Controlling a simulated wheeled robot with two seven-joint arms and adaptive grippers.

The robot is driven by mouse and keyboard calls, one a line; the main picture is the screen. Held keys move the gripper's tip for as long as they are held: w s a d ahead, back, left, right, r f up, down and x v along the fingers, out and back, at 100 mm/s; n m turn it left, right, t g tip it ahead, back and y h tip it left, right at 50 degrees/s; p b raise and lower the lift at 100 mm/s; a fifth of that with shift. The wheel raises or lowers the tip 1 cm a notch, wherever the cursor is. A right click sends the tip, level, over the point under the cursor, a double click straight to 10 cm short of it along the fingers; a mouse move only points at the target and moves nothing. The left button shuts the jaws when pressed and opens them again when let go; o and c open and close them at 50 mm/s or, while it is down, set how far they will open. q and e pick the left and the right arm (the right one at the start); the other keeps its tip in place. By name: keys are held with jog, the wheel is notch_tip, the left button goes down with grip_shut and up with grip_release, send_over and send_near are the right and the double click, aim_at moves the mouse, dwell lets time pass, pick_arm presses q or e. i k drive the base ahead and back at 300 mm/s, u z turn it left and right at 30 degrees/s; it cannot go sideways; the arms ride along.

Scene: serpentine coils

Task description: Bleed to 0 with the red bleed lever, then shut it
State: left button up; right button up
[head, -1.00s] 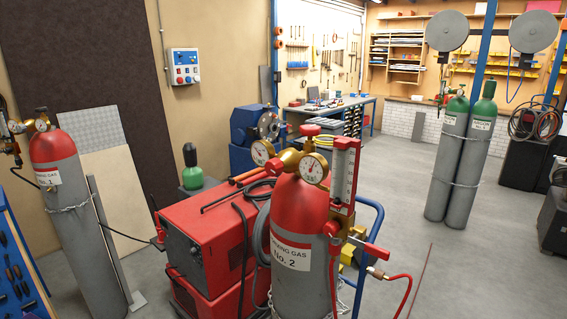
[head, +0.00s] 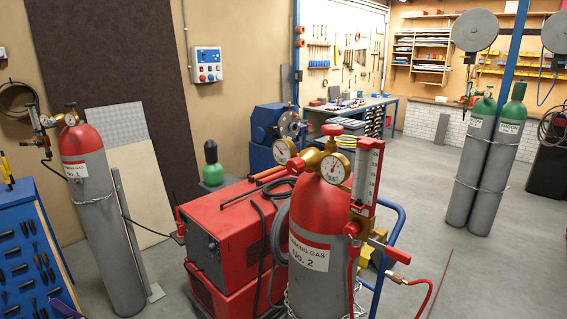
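The red bleed lever (head: 389,251) sticks out to the right at the lower right side of cylinder No. 2 (head: 322,240), above a brass fitting with a red hose (head: 424,297). Two round gauges (head: 336,169) sit on the brass regulator at its top; their readings are too small to tell. A red-framed flow tube (head: 367,171) stands upright beside them. Cylinder No. 1 (head: 95,210), at the left, has its own gauge (head: 71,119) and flow tube. Neither of my grippers is in view.
A red welding machine (head: 222,239) stands directly behind and left of cylinder No. 2, with a blue cart rail (head: 399,222) on its right. A blue tool cabinet (head: 27,250) is at the left edge. The floor at right is open, up to two green-topped cylinders (head: 487,160).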

aim_at(405, 258)
jog(key=z, duration=0.9)
